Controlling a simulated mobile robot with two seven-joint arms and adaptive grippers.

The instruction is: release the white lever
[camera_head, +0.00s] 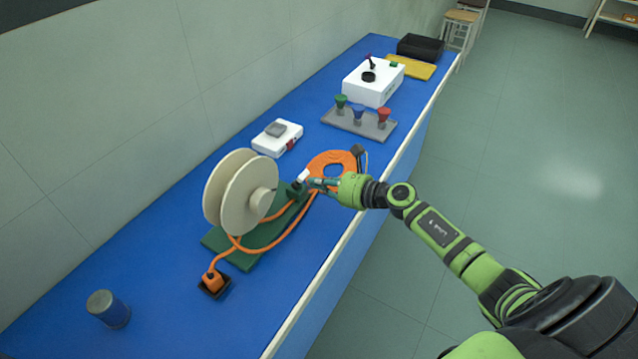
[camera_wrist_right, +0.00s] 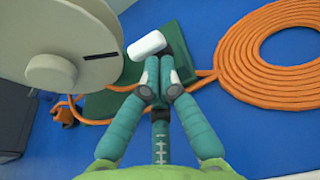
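The white lever (camera_head: 303,175) is a short white cylinder at the end of the dark green base (camera_head: 262,232), beside the cream reel (camera_head: 228,195). In the right wrist view the lever (camera_wrist_right: 147,45) lies just beyond my fingertips, slightly tilted. My right gripper (camera_head: 312,184) is at the lever from the bench's front side. Its fingers are together in the wrist view (camera_wrist_right: 159,68), with no clear gap. The white part is not between them; whether the tips touch it or pinch a stem below it is hidden. My left gripper is not in view.
A coiled orange cable (camera_head: 331,160) lies close behind my right gripper. An orange plug (camera_head: 213,278) sits in a black socket at the base's near end. The blue bench's front right is clear.

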